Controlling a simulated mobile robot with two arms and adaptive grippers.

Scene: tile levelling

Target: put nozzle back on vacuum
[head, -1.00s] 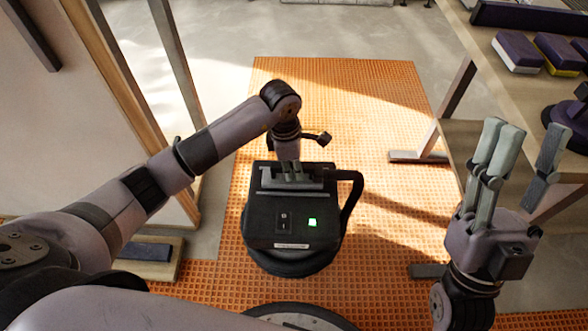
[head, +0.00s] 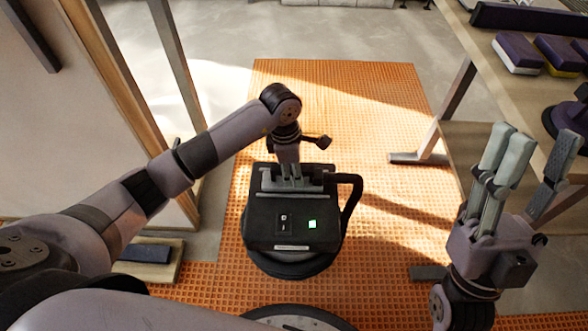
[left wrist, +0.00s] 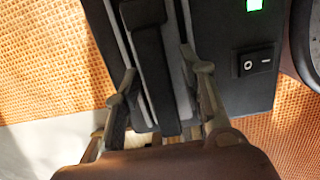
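The black vacuum (head: 262,234) stands upright on the orange mat, with a lit green light and a switch on top. The nozzle appears to be the long dark bar (left wrist: 152,65) lying between grey rails at the vacuum's edge in the left wrist view. A grey strip (head: 268,184) shows there in the head view. My left gripper (head: 290,181) points down over that edge; in the left wrist view its fingers (left wrist: 160,75) straddle the bar and rails, apart, with gaps beside the bar. My right gripper (head: 528,150) is open and empty at the right, fingers up.
The orange mat (head: 330,90) is clear behind the vacuum. A black hose or handle (head: 352,200) curves at the vacuum's right side. A wooden bench (head: 480,75) with purple-and-white blocks (head: 518,52) stands at right. Wooden posts and a panel stand at left.

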